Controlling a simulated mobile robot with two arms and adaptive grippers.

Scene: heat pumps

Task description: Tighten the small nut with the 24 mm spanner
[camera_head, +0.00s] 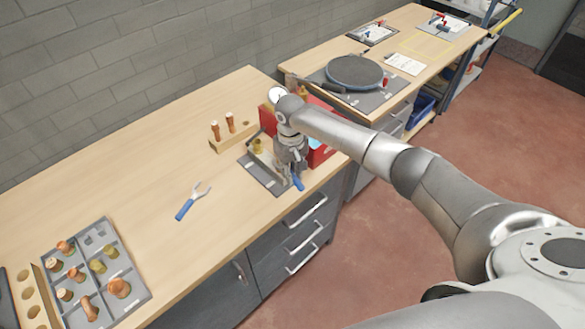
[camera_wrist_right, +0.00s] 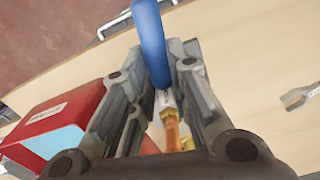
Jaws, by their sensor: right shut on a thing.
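My right gripper (camera_head: 291,160) is over the fixture plate (camera_head: 258,178) near the bench's front edge. It is shut on a blue-handled spanner (camera_head: 298,183). In the right wrist view the blue handle (camera_wrist_right: 152,45) stands out past the fingers (camera_wrist_right: 163,75), and its metal shank (camera_wrist_right: 165,100) lies between them. A copper piece with a brass nut (camera_wrist_right: 180,143) shows beyond the shank; whether the spanner's jaw is around it is hidden. A brass fitting (camera_head: 257,147) stands at the fixture's back. The size marking is too small to read. My left gripper is out of view.
Another blue-handled spanner (camera_head: 190,203) lies on the bench. A grey tray (camera_head: 128,286) of copper and brass fittings is at front left. A wooden block (camera_head: 232,142) with copper pieces stands behind. A red box (camera_head: 318,150) is right beside the gripper.

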